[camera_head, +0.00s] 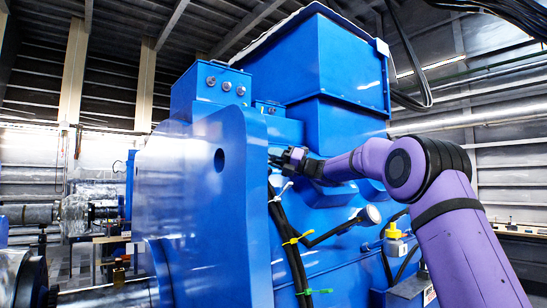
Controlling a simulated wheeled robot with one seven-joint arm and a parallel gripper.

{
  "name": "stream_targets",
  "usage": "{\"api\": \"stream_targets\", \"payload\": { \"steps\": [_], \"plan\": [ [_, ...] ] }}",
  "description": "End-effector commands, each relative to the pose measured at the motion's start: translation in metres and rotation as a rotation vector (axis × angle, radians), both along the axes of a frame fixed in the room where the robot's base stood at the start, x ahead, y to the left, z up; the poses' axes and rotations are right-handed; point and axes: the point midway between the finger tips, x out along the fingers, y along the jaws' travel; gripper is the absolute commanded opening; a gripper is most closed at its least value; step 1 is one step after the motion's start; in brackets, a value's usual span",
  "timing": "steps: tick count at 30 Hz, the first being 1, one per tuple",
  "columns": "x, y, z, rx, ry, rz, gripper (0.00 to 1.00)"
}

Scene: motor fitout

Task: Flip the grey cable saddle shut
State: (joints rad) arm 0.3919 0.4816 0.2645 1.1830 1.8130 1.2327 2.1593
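A pale grey strip, which looks like the grey cable saddle (281,192), sits at the upper part of a black cable bundle (291,255) on the side of the blue motor. It slants up to the right, and its free end seems to stand off the cables. Its hinge is too small to make out. My gripper (277,159), dark and small in the view, is just above the saddle at the top of the bundle. It points left, close to the blue end plate. I cannot tell whether its fingers are apart or touch anything.
A yellow saddle (296,239) and a green one (317,291) sit lower on the bundle. A round gauge (371,215) on a dark stem and a yellow-capped fitting (394,232) stick out right of it. The blue end plate (215,220) rises close on the left.

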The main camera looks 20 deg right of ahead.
Motion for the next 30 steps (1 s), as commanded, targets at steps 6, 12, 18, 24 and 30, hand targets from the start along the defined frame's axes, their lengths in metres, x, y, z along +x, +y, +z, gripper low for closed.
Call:
{"api": "stream_targets", "payload": {
  "steps": [6,12,18,24,30],
  "plan": [
    [-0.0006,0.0014,0.0017,0.008,-0.001,0.012,0.0],
    [-0.0007,0.0014,0.0019,0.008,-0.001,0.01,0.0],
    [-0.0004,0.0009,0.0015,0.007,0.0,0.009,0.49],
    [0.0,0.0005,0.0007,0.007,0.001,0.007,0.49],
    [0.0004,0.0054,-0.0011,0.007,0.001,0.009,0.49]
  ]
}}
